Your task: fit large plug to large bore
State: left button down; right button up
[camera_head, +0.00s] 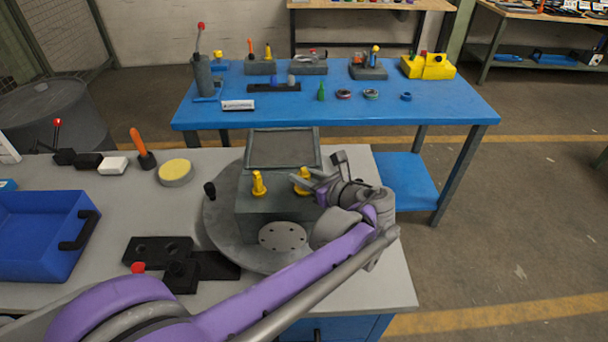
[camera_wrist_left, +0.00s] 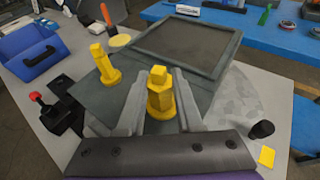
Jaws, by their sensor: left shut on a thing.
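A grey block (camera_head: 270,212) stands on a round grey plate (camera_head: 222,215). Two yellow plugs show at its top. The left one (camera_head: 258,184) stands upright and free of the gripper; it also shows in the left wrist view (camera_wrist_left: 108,68). My left gripper (camera_head: 308,182) is shut on the right yellow plug (camera_head: 303,178), whose hexagonal body and narrower top show between the fingers in the left wrist view (camera_wrist_left: 160,92). The held plug's lower end is hidden, so I cannot tell how deep it sits in a bore. My right gripper is not in view.
A framed grey panel (camera_head: 283,148) rises behind the plugs. A dark handle (camera_head: 210,190) sticks up at the plate's left. A blue bin (camera_head: 42,235), a yellow-topped disc (camera_head: 175,172) and black fixtures (camera_head: 160,252) stand left. A blue table (camera_head: 330,110) is behind.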

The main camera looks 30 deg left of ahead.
pick_arm(q)
jog(key=shift+f, duration=0.25)
jog(key=shift+c, duration=2.4)
grip_release()
jog(key=v, duration=1.1)
